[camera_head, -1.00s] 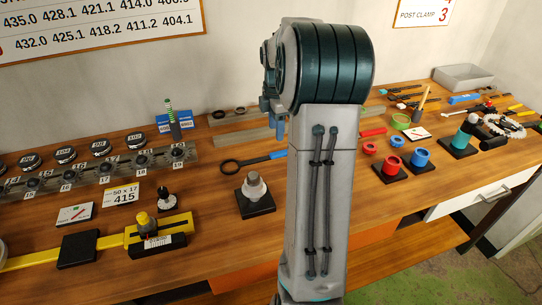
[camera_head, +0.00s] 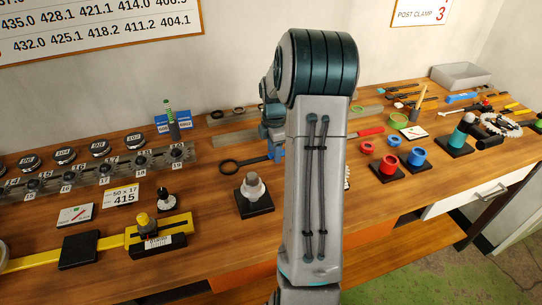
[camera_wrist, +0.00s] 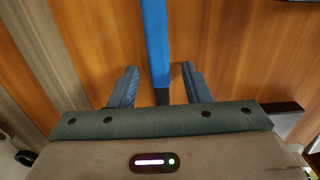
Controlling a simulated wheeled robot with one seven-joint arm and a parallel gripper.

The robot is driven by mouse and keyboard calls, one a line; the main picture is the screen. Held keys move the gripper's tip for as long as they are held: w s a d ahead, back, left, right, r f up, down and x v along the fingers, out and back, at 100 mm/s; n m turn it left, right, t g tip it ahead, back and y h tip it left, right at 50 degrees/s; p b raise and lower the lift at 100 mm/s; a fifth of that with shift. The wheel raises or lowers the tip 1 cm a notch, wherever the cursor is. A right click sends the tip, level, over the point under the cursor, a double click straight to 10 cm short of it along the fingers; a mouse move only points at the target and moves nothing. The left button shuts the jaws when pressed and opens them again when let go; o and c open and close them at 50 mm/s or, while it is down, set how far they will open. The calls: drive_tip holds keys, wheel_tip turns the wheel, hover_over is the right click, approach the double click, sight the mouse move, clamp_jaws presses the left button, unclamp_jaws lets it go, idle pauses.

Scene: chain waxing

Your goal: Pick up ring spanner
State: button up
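The ring spanner has a dark ring end (camera_head: 230,166) and lies on the wooden bench, its dark shank running right. In the head view my gripper (camera_head: 277,152) is over its handle end and hides most of the handle. In the wrist view the blue handle (camera_wrist: 155,40) and a short piece of dark shank run between the two blue fingers of my gripper (camera_wrist: 160,68). The fingers are open, with a gap on each side of the handle. Whether the fingertips reach the bench I cannot tell.
A black block with a grey stepped post (camera_head: 254,193) stands just in front of the spanner. A grey rail (camera_head: 235,138) lies behind it. A red-handled tool (camera_head: 368,132) and red and blue cups (camera_head: 389,164) are to the right, beyond my arm.

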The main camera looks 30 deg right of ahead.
clamp_jaws()
drive_tip(key=shift+r, duration=0.1)
